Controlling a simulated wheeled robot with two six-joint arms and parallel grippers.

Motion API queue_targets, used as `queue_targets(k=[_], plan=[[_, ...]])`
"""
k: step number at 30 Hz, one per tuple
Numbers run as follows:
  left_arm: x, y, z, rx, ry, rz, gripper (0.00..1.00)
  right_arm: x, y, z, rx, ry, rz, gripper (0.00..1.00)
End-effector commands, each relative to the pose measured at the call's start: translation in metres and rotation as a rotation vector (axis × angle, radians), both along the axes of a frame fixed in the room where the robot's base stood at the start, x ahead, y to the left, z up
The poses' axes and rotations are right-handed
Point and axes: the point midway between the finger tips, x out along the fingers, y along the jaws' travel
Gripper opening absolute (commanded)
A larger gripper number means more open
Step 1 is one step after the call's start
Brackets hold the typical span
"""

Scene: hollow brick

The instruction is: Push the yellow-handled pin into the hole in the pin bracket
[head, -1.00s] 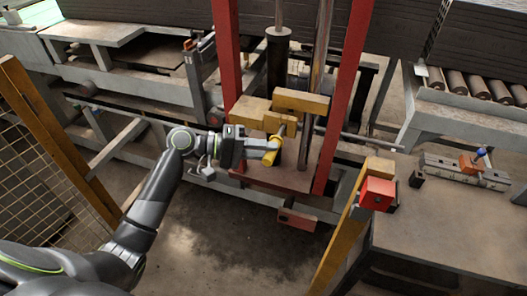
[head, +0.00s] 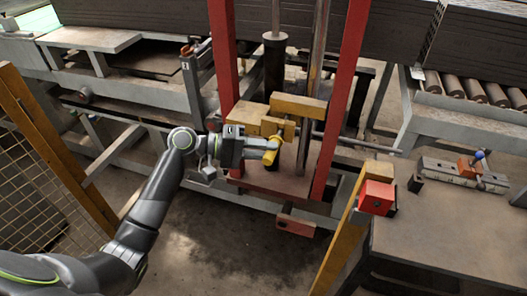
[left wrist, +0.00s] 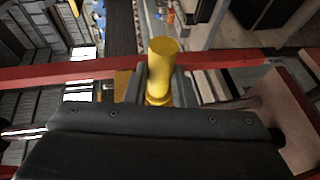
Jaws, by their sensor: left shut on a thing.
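The yellow-handled pin (head: 270,151) is held in my left gripper (head: 262,150), in front of the red-framed press. In the left wrist view the yellow handle (left wrist: 161,68) stands up between the two fingers (left wrist: 160,85). The left gripper is shut on the handle. The yellow-painted pin bracket (head: 299,104) sits on the press just behind the handle. The hole is hidden, and I cannot tell how far the pin's shaft is in it. My right gripper is not in view.
Red uprights (head: 343,95) stand on both sides of the bracket. A metal rod (head: 355,142) runs out to the right. A bench (head: 450,232) at the right carries a red box (head: 376,197) and a clamp fixture (head: 465,173). Open floor lies in front of the press.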

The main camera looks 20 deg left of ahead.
Motion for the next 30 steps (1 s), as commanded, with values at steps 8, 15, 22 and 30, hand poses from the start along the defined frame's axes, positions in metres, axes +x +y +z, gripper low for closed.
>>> queue_targets(k=[8,15,22,30], plan=[[0.005,0.000,0.000,-0.001,-0.001,0.000,0.00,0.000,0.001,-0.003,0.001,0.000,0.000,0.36],[0.009,-0.001,0.000,-0.001,-0.001,0.000,0.00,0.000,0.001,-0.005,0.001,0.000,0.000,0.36],[0.014,-0.001,0.000,-0.001,-0.001,0.000,0.00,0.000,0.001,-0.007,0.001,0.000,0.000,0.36],[0.018,-0.001,0.000,-0.001,-0.001,0.000,0.00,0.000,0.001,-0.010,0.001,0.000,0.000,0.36]])
